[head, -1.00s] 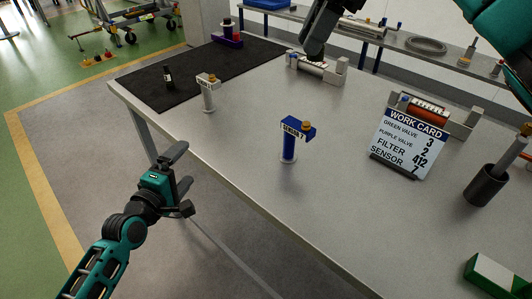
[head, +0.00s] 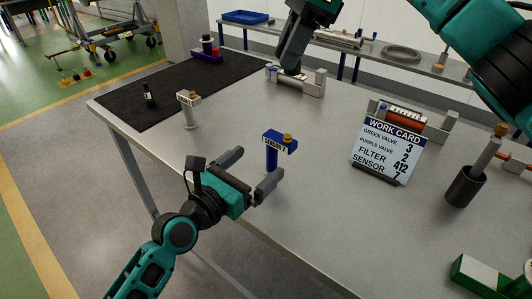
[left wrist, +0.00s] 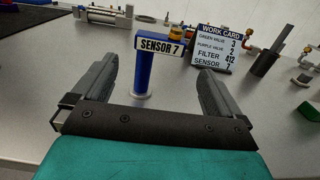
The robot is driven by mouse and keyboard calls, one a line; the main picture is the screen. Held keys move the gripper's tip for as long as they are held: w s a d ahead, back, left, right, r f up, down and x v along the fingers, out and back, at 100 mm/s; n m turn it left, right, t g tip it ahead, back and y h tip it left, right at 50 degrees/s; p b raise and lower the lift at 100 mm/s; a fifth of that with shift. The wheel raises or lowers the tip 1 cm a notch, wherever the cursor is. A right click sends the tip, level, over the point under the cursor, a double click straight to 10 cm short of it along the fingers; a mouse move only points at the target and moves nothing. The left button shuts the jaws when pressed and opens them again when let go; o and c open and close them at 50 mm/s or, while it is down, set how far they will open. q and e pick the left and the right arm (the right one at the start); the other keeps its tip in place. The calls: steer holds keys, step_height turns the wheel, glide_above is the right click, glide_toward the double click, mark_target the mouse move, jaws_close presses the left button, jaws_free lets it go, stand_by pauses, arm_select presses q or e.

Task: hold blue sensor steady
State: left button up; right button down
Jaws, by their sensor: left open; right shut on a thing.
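The blue sensor (head: 271,158) stands upright on the grey table, a blue post with a blue head and a brass cap. In the left wrist view its label reads SENSOR 7, and the sensor (left wrist: 144,75) shows between my open fingers. My left gripper (head: 259,164) is open at the table's near edge, its fingers pointing at the post; I see no contact. My right gripper (head: 290,68) is shut on the silver cylinder (head: 289,79) in a grey cradle at the back of the table. Its fingertips partly hide the cylinder.
A work card (head: 386,150) stands right of the sensor, with an orange cylinder (head: 405,118) in a cradle behind it. A white post (head: 189,112) stands to the left by a black mat (head: 150,92). A dark cup (head: 464,188) and a green-and-white block (head: 487,279) are at right.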

mark_target(284, 140)
arm_select(q)
steer(key=x, duration=1.1)
steer(key=c, duration=1)
arm_select(e)
steer(key=shift+w+f+m+t, duration=0.1)
steer(key=shift+f+m+t, duration=0.3)
steer(key=shift+f+m, duration=0.85)
steer(key=shift+w+f+m+t, duration=0.1)
steer(key=shift+f+m+t, duration=0.5)
steer(key=shift+f, duration=1.15)
steer(key=shift+f+m+t, duration=0.2)
steer(key=shift+f+m, duration=0.95)
steer(key=shift+f, duration=0.35)
